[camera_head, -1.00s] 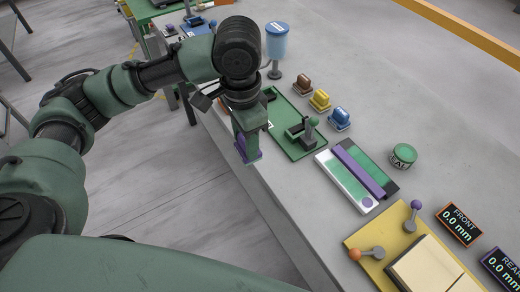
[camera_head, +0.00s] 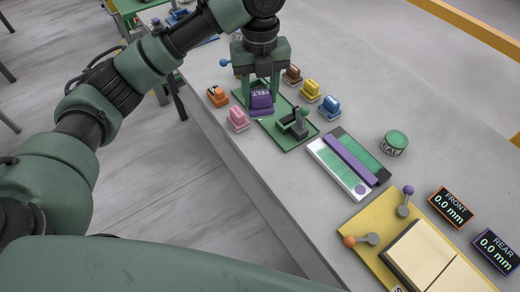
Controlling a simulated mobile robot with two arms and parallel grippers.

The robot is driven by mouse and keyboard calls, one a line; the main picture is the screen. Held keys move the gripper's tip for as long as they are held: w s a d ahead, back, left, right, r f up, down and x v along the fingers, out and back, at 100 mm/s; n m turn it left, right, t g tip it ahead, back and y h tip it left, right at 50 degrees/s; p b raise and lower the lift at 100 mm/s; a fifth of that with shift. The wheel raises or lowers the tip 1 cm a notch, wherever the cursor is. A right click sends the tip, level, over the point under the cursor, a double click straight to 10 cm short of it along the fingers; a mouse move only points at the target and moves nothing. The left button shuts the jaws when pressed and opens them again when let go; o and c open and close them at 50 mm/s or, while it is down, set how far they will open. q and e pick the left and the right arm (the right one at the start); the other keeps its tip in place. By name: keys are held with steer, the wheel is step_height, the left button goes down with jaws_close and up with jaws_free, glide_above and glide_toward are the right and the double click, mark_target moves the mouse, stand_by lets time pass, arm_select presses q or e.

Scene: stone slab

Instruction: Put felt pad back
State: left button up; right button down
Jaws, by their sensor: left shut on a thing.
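The felt pad (camera_head: 261,104) is a purple block with a light label that seems to read FELT. The pad is at the far end of the green plate (camera_head: 302,140), between the coloured blocks on either side. I cannot tell whether its underside touches the plate. My right gripper is not in view.
Orange (camera_head: 217,96) and pink (camera_head: 238,119) blocks stand left of the pad; brown (camera_head: 292,74), yellow (camera_head: 310,90) and blue (camera_head: 329,107) blocks stand right. A small green-topped clamp (camera_head: 297,124) stands nearer on the plate. The slab's right part has free room.

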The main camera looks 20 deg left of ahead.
arm_select(q)
step_height(320, 180, down, 19)
steer(key=p, duration=0.2)
steer(key=shift+r+p, duration=0.2)
steer(key=shift+p, duration=0.1)
steer(key=shift+f, duration=0.15)
steer(key=shift+f, duration=0.15)
steer(key=o, duration=1.3)
step_height(320, 180, up, 12)
steer(key=b, duration=0.2)
steer(key=shift+r+b, duration=0.2)
steer(key=shift+b, duration=0.1)
